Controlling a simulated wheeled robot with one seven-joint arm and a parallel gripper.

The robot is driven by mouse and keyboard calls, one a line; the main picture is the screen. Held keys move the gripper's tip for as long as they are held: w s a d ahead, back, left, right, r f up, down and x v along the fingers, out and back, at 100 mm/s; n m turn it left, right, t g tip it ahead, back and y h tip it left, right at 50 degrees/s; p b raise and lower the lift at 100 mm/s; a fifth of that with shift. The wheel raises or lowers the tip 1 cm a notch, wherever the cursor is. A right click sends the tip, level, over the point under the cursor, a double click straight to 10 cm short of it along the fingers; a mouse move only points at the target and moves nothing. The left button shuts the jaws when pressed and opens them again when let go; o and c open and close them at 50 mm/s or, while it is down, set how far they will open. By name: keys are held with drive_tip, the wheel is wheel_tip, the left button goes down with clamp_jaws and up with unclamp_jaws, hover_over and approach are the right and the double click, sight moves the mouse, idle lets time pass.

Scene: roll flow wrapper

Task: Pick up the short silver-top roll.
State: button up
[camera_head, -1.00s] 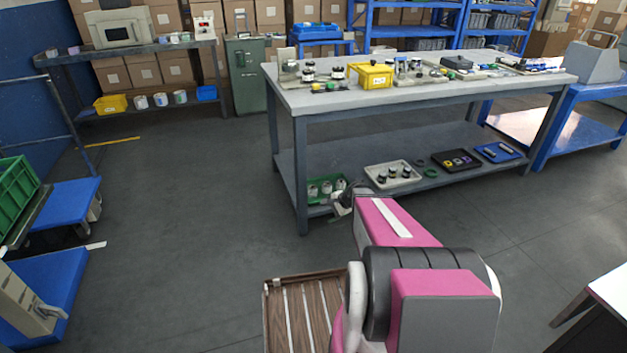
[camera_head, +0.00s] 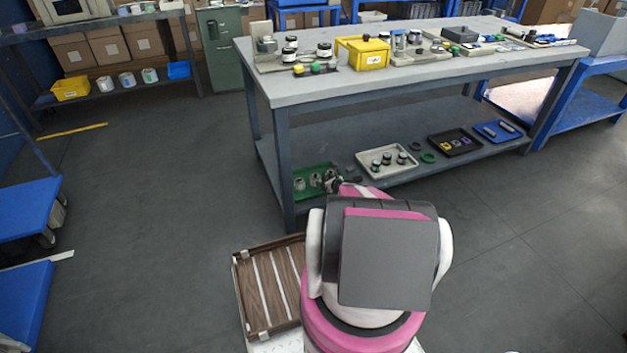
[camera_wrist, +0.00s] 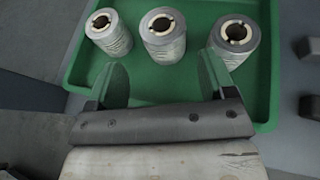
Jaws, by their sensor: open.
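Three silver-grey rolls with pale rings around dark cores stand in a green tray (camera_wrist: 262,100), which is also in the head view (camera_head: 298,196) on the table's lower shelf. In the wrist view they are the left roll (camera_wrist: 114,42), the middle roll (camera_wrist: 165,46) and the right roll (camera_wrist: 234,51). I cannot tell for sure which is the short silver-top one. My gripper (camera_wrist: 164,80) is open and empty, its fingers over the tray on the near side of the middle roll. In the head view my arm mostly hides the gripper (camera_head: 336,183).
Right of the green tray on the shelf are a pale tray (camera_head: 364,172) with dark-topped rolls, a black tray (camera_head: 440,148) and a blue tray (camera_head: 492,138). The tabletop (camera_head: 300,93) above the shelf holds several items. A table leg (camera_head: 283,165) stands left of the green tray.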

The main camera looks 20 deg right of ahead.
sight(314, 176)
drive_tip(key=x, duration=0.8)
drive_tip(key=shift+w+f, duration=0.1)
drive_tip(key=shift+w, duration=0.35)
drive_tip(key=shift+c, duration=0.2)
drive_tip(key=c, duration=0.7)
